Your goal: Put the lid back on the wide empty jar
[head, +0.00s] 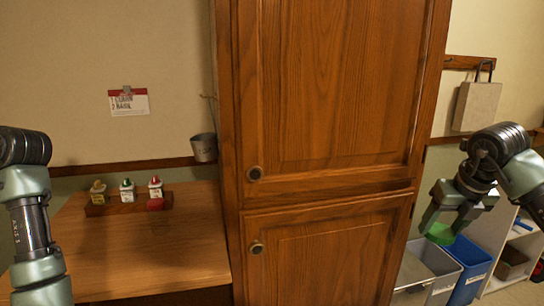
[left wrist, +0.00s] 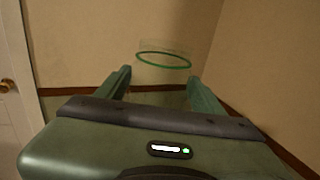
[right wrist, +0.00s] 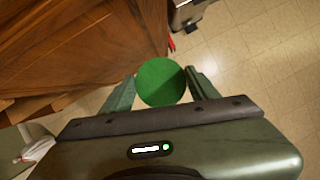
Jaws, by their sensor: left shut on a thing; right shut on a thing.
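The green round lid (head: 440,233) is held between the fingers of my right gripper (head: 452,210), in front of the bins at the right. In the right wrist view the lid (right wrist: 161,82) sits between the two fingertips (right wrist: 160,85), seen as a flat green disc. In the left wrist view a clear jar with a green ring (left wrist: 163,60) is between the fingers of my left gripper (left wrist: 163,85). Its glass walls are barely visible, and I see nothing inside. The left gripper and jar are outside the head view, where only my left arm shows.
A tall wooden cabinet (head: 325,90) stands between my arms. A wooden counter (head: 150,250) at the left holds a rack (head: 128,207) of small bottles; most of its top is clear. A grey bin (head: 438,265) and a blue bin (head: 470,268) stand at the lower right.

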